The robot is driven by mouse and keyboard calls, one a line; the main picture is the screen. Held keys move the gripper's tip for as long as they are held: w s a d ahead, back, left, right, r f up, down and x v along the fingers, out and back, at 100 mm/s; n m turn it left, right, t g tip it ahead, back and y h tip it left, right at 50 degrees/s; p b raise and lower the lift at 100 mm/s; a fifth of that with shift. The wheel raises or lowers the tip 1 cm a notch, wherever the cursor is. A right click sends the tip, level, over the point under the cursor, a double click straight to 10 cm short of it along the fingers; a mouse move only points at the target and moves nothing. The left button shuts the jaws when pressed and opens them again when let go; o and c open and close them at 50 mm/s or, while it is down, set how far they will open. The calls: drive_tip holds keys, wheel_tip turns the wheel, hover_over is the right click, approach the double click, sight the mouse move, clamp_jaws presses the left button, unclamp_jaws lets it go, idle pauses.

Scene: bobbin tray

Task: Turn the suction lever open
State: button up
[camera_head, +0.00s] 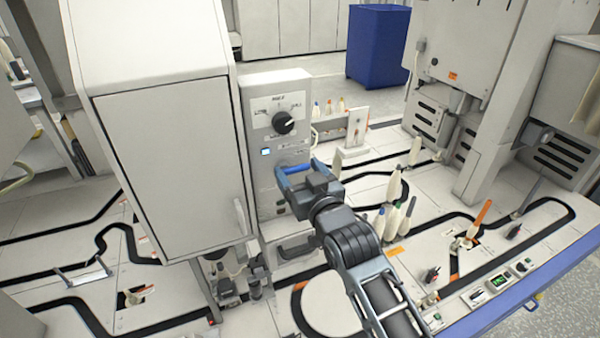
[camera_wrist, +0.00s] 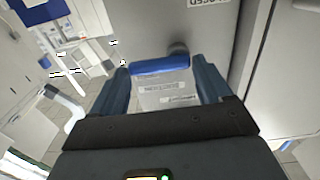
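The suction lever (camera_wrist: 160,67) shows in the wrist view as a bright blue handle lying crosswise, with a grey pivot knob (camera_wrist: 179,49) near its right end, on a light grey panel. My gripper (camera_wrist: 160,72) is open, its two dark blue fingers wide apart, with the handle between the fingertips. Whether either finger touches it I cannot tell. In the head view my gripper (camera_head: 296,175) is at the front of the grey control box, with the blue handle (camera_head: 294,169) between its fingers; the fingers and wrist partly hide the lever's mounting.
The control box (camera_head: 262,100) has a black rotary knob (camera_head: 283,123) above my gripper. A tall grey cabinet (camera_head: 165,130) stands close on the left. Several upright bobbins (camera_head: 392,222) stand right of my arm. A label ending in "OSED" (camera_wrist: 208,3) is near the lever.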

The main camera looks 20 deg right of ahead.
drive_tip(key=o, duration=0.4)
drive_tip(key=shift+s, duration=3.9)
